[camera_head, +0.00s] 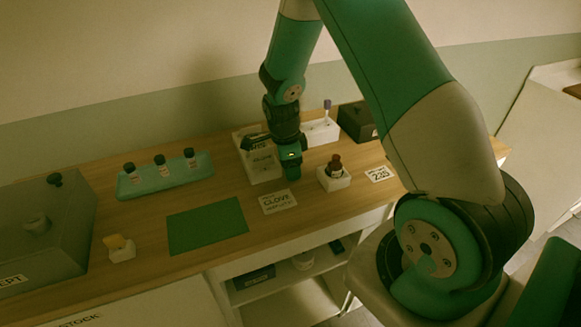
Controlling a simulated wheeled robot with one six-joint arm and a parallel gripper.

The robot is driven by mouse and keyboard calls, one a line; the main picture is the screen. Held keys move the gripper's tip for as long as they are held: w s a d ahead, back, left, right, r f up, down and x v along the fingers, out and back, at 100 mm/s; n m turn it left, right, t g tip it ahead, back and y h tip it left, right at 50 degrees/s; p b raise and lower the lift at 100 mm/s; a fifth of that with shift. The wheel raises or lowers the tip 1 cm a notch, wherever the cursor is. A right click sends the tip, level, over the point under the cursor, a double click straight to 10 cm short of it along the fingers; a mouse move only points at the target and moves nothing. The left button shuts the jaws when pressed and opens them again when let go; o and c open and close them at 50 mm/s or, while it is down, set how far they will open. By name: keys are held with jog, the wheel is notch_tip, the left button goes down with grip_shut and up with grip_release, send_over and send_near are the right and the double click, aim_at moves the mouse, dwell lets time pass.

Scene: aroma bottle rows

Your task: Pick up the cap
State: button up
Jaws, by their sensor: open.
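No loose cap can be made out for certain. A dark bottle with a reddish-brown top (336,160) stands upright in a small white holder (334,181), right of my gripper. Several small bottles (160,161) with black caps stand in a teal rack (136,188) at the back left. My gripper (292,172) points down above the table's back middle, in front of a white box. It is open, with nothing visible in it; its fingertips are small and dark in this view.
A green mat (207,226) and a card reading CLOVE (279,202) lie on the wooden table (150,263). A grey box (45,250) stands left, and a small white block with a yellow piece (121,248) stands beside it. A dark box (357,121) is at the back right.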

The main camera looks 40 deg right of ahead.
jog(key=shift+c, duration=0.3)
jog(key=c, duration=0.9)
